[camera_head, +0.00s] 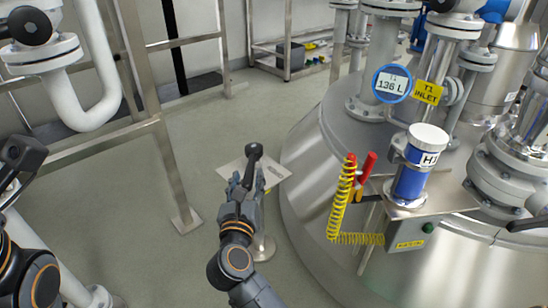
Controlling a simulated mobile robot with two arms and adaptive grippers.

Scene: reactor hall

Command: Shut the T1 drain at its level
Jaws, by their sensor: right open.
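The large steel tank (305,180) on the right carries a blue round gauge (392,84) reading T1, 136 L. A black ball knob (254,151) on a dark stem stands just beyond my right gripper (248,183), low beside the tank. I cannot tell whether the knob belongs to the T1 drain; the drain body is hidden. My right gripper is open, with its fingers close to the stem; contact is unclear. My left arm shows at the left edge, with a dark part (22,156) that may be its gripper; its jaws are not clear.
A yellow T1 INLET tag (428,92) hangs on the tank's top pipework. A blue and white H1 unit (412,170) and a coiled yellow hose (341,205) stand at the tank's near side. A steel frame (165,150) and white pipes (95,90) stand left.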

